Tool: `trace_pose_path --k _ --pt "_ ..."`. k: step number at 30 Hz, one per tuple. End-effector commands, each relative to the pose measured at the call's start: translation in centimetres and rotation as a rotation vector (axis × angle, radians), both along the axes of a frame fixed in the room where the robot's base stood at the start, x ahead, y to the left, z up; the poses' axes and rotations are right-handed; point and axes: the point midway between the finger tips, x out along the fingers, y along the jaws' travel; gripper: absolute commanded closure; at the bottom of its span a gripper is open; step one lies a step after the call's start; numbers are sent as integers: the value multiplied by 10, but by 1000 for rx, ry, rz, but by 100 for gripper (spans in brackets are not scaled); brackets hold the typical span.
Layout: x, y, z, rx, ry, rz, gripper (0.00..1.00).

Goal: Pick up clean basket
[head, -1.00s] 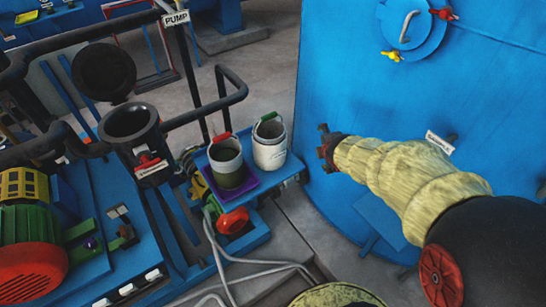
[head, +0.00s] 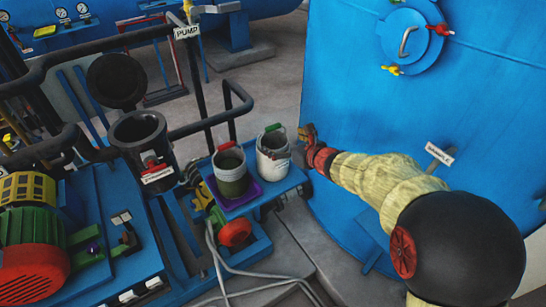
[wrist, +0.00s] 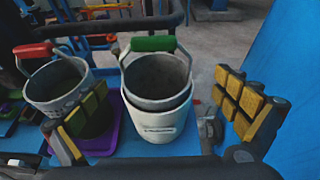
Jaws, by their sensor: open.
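A clean white basket (head: 271,157) with a green handle stands upright on a blue shelf. It also shows in the wrist view (wrist: 155,118), between my spread fingers and beyond them. A second basket (head: 231,172), grey-white above and dark green below with a red handle, stands to its left on a purple pad (head: 240,196). In the wrist view my left finger overlaps this second basket (wrist: 55,85). My gripper (head: 306,143) is open and empty, just right of the white basket. I see no contact with it.
The blue shelf (head: 287,184) is narrow, with a red wheel (head: 235,232) below it. A big blue tank (head: 370,110) rises close on the right. A black rail (head: 232,108) and an open black cylinder (head: 143,140) stand behind and left.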

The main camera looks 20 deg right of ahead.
Motion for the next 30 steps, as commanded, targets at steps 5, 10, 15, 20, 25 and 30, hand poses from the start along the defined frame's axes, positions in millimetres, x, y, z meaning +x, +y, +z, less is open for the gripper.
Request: trace_pose_path --k 5,10,15,20,25,30 --pt "18 11 -8 2 1 1 0" --pt "38 19 -17 3 2 0 0" --pt "46 22 -19 2 1 -2 0" --pt "47 22 -18 2 1 -2 0" --pt "46 22 -18 2 1 -2 7" --pt "46 22 -18 2 1 -2 17"
